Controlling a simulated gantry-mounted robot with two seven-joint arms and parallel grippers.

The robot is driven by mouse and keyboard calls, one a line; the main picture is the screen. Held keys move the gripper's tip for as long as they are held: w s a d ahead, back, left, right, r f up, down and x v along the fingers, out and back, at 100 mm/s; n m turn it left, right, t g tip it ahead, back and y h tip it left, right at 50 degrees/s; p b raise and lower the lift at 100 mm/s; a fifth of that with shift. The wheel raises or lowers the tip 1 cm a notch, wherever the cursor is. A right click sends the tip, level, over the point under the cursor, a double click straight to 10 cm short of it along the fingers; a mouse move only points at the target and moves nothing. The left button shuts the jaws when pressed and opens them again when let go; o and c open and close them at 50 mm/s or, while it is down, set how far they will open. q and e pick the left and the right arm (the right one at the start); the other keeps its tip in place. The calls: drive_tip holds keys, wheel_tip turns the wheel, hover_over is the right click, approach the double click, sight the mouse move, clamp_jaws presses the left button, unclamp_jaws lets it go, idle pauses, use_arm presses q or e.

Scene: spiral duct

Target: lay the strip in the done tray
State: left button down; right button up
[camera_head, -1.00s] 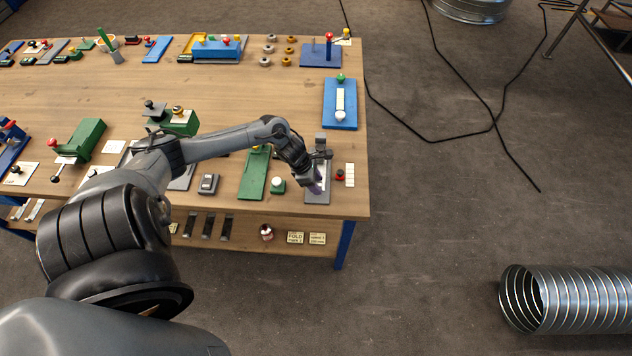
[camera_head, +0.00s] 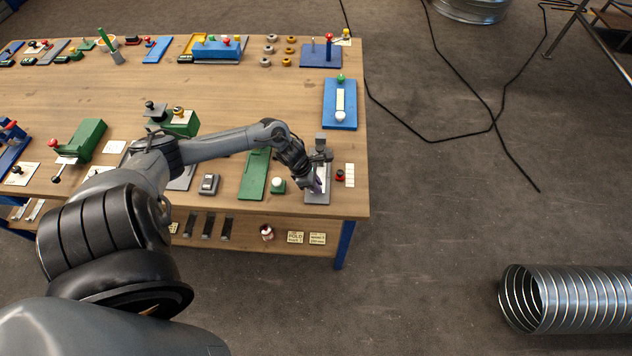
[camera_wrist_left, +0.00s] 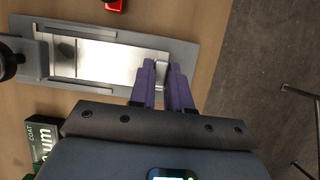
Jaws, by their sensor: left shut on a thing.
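The strip (camera_wrist_left: 100,62) is a flat, shiny metal piece lying lengthwise in a grey fixture (camera_wrist_left: 178,48) in the left wrist view. The same fixture (camera_head: 317,198) is near the table's front right corner in the head view. My left gripper (camera_wrist_left: 165,68) has purple fingers, shut on the strip at its right end, over the fixture. In the head view the left gripper (camera_head: 316,184) partly hides the strip and fixture. My right gripper is not in view. I cannot tell which thing is the done tray.
A dark clamp-like part (camera_wrist_left: 12,62) stands at the fixture's left end. A red-and-black button (camera_head: 340,175) and a white card (camera_head: 350,175) are to its right. A green plate (camera_head: 254,175) lies to its left. The table edge is close by.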

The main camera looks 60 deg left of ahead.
use_arm(q)
drive_tip(key=shift+s+d+r+p, duration=0.1)
drive_tip(key=shift+s+d+p, duration=0.3)
drive_tip(key=shift+d, duration=0.25)
drive_tip(key=shift+s+d+p, duration=0.25)
drive_tip(key=shift+s+d, duration=0.15)
drive_tip(key=shift+d, duration=0.25)
drive_tip(key=shift+s+d, duration=0.4)
drive_tip(key=shift+d, duration=0.25)
drive_tip(key=shift+r+p, duration=0.1)
drive_tip(key=shift+p, duration=0.2)
wheel_tip(320, 180, up, 7)
drive_tip(key=p, duration=0.4)
drive_tip(key=shift+p, duration=0.35)
drive_tip(key=shift+w, duration=0.1)
